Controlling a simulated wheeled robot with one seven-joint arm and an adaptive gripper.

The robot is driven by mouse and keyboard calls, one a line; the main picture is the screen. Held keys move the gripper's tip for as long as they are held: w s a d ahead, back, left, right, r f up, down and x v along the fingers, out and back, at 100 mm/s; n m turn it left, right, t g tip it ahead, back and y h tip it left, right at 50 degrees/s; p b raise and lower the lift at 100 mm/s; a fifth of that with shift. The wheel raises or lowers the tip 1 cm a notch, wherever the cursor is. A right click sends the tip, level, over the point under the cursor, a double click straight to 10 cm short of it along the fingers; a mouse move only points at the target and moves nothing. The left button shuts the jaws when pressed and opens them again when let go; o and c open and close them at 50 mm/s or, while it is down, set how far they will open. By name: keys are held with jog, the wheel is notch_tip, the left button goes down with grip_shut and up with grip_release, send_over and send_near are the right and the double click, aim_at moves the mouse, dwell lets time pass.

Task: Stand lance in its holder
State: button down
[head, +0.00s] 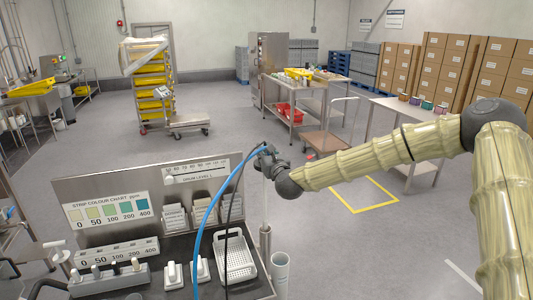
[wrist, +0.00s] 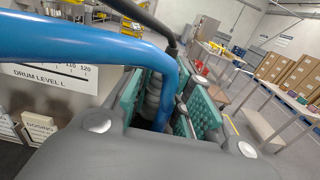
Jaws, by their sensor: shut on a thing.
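The lance's lower end is not clear. An open-topped pale tube (head: 281,272), likely the holder, stands upright at the bench's right edge, below my gripper. A thinner grey tube (head: 265,243) stands just behind it.
The drum level panel (head: 195,172) rises behind. Open floor lies right of the bench, with a yellow floor square (head: 364,194).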

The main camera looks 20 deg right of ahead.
jog(key=b, duration=1.6)
send_over(266, 219)
jog(key=shift+w+f, duration=0.15)
jog(key=shift+f, duration=2.3)
jog(key=shift+w+f, duration=0.15)
jog(key=shift+f, duration=2.25)
jog(key=shift+w+f, duration=0.15)
jog(key=shift+f, duration=2.3)
jog(key=shift+f, duration=0.1)
jog(key=shift+f+b, duration=7.35)
jog(key=shift+b, duration=0.15)
jog(key=c, duration=1.2)
grip_release()
jog(key=shift+c, duration=0.2)
jog(key=s, duration=1.2)
jog(key=shift+d, duration=0.2)
